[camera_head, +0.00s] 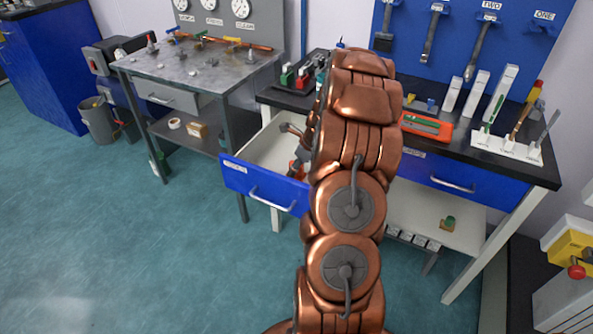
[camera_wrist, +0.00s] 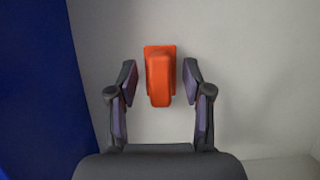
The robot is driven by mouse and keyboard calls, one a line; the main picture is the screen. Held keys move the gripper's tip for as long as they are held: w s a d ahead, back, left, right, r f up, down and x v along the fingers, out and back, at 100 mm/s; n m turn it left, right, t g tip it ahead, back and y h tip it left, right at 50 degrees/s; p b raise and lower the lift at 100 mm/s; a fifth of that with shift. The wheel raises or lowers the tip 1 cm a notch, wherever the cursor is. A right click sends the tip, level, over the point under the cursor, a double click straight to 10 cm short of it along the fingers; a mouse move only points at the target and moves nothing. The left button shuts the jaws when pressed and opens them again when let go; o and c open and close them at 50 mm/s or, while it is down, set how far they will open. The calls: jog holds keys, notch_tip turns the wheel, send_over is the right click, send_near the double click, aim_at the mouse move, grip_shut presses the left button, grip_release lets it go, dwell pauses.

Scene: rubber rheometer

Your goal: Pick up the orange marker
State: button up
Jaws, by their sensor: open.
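The orange marker (camera_wrist: 160,76) lies on the pale floor of the open blue-fronted drawer (camera_head: 252,183). In the wrist view it is a blocky orange piece, wider at its far end. My gripper (camera_wrist: 159,88) is open, with one finger on each side of the marker and a visible gap on both sides. I cannot tell how far above the drawer floor the fingertips are. In the head view my gripper (camera_head: 297,147) is inside the drawer, partly hidden by my arm. A bit of orange (camera_head: 295,168) shows beside it.
The drawer's blue front wall (camera_wrist: 45,90) runs along the left of the wrist view. The dark bench top (camera_head: 475,140) above holds an orange tray (camera_head: 427,126) and a white tool rack (camera_head: 505,147). A grey metal table (camera_head: 205,75) stands left, with open floor in front.

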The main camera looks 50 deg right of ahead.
jog(key=shift+f, duration=0.2)
grip_shut()
dwell(0.3)
notch_tip(320, 180, up, 10)
jog(key=shift+w+b, duration=0.1)
jog(key=shift+b, duration=0.3)
dwell(0.3)
